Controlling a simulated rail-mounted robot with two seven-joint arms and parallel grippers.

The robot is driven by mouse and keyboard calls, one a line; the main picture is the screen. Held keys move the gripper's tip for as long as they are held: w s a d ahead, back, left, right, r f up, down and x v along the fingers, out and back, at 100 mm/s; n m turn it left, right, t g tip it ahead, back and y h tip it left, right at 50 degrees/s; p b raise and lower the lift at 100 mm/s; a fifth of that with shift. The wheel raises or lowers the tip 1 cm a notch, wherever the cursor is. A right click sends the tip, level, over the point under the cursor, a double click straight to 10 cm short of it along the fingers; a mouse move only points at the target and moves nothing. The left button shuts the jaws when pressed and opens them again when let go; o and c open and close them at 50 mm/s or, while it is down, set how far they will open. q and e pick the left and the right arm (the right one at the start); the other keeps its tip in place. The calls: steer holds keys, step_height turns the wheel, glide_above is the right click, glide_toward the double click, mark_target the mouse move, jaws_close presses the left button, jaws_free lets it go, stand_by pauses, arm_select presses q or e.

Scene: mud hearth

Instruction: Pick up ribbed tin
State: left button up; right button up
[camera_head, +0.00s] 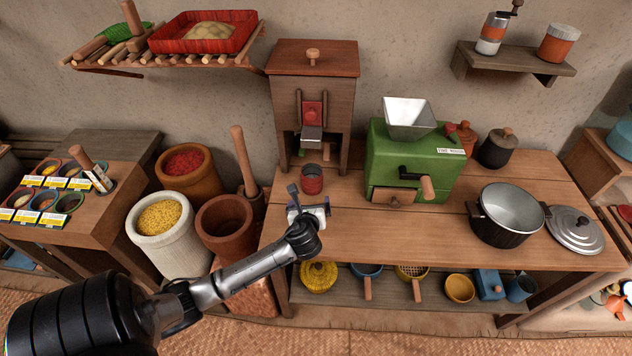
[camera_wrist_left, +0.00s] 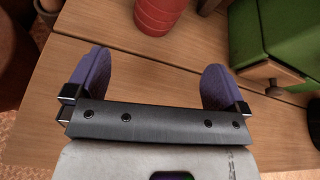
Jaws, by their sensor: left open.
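The ribbed tin (camera_head: 312,180) is a small red can standing upright on the wooden table, in front of the wooden dispenser. In the left wrist view the tin (camera_wrist_left: 160,14) is at the top edge, its upper part cut off. My left gripper (camera_head: 309,200) is just in front of the tin on the near side. In the left wrist view the purple fingers of the gripper (camera_wrist_left: 157,68) are spread wide with nothing between them. The tin lies beyond the fingertips, apart from them. My right gripper is not in view.
A wooden dispenser (camera_head: 314,88) stands behind the tin. A green mill (camera_head: 410,165) with a drawer is to its right. A dark pot (camera_head: 500,228) and its lid (camera_head: 575,231) are farther right. A clay mortar (camera_head: 224,224) is left of the table. The front tabletop is mostly clear.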

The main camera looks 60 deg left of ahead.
mark_target(311, 187)
arm_select(q)
steer(key=shift+d+m, duration=0.1)
steer(key=shift+m, duration=0.8)
steer(key=shift+w+a+f, duration=0.2)
steer(key=b+x, duration=0.3)
steer(key=x, duration=0.5)
steer(key=b+x, duration=0.1)
steer(key=x, duration=0.1)
steer(key=b+x, duration=0.1)
steer(key=x, duration=0.1)
steer(key=shift+s+a+f, duration=0.15)
steer(key=shift+s+a, duration=0.05)
steer(key=shift+a, duration=0.25)
steer(key=shift+w+a+f+b, duration=0.1)
steer(key=shift+w+a+b, duration=0.15)
steer(key=shift+b, duration=0.1)
steer(key=shift+c, duration=0.3)
steer(key=c, duration=0.9)
